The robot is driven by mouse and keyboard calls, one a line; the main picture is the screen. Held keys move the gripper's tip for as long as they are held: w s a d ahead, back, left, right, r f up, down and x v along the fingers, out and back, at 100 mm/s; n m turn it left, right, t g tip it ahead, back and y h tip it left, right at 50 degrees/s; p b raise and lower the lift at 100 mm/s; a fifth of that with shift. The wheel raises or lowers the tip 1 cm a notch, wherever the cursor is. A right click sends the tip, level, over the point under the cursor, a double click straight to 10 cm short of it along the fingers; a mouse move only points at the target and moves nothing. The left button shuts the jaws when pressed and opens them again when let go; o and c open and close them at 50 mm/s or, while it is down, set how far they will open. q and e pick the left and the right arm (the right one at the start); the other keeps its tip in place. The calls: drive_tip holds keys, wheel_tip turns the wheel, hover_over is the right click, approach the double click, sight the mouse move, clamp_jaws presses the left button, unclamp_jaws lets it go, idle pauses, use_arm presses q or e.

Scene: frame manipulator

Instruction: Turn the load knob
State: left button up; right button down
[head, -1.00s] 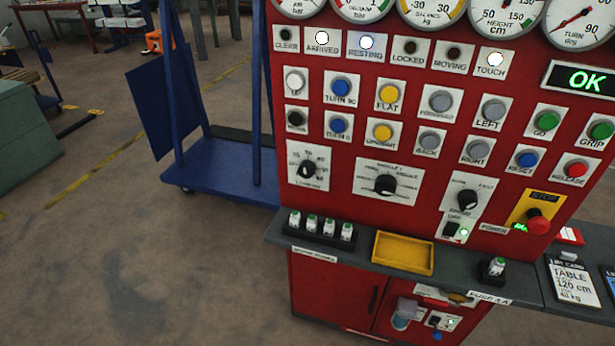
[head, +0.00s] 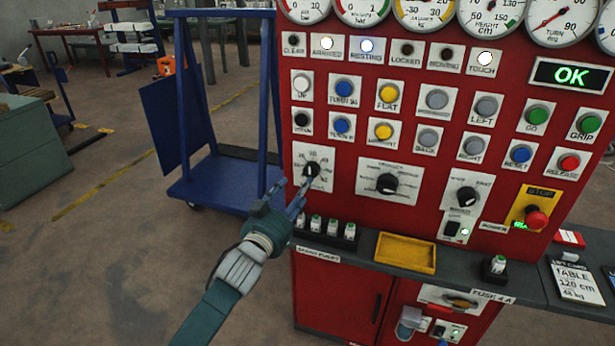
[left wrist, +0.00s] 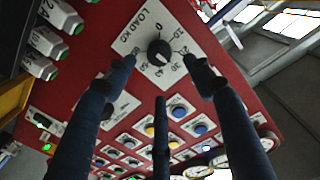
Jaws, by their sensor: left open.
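The load knob (head: 313,169) is a black dial on a white scale plate at the lower left of the red panel (head: 350,215). In the left wrist view the load knob (left wrist: 160,52) sits on its plate marked "LOAD KG", with numbers around it. My left gripper (head: 301,188) is in front of the panel, just below and left of the knob. In the left wrist view its fingers (left wrist: 158,68) are spread, with the knob between and beyond the fingertips. I cannot tell whether they touch the plate. My right gripper is not in view.
Below the knob, a grey shelf (head: 365,243) holds several green-topped fuses (head: 332,228) and a yellow tray (head: 405,252). Other dials and buttons surround the knob. A red stop button (head: 536,218) is at the right. A blue cart (head: 225,185) stands to the left, with open floor before it.

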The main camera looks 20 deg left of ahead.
sight(310, 173)
use_arm(q)
drive_tip(key=w, duration=0.8)
drive_tip(key=shift+w+d+f+p, duration=0.1)
drive_tip(key=shift+w+d+p, duration=0.1)
drive_tip(key=shift+d+p, duration=0.1)
drive_tip(key=shift+c, duration=0.5)
drive_tip(key=c, duration=1.1)
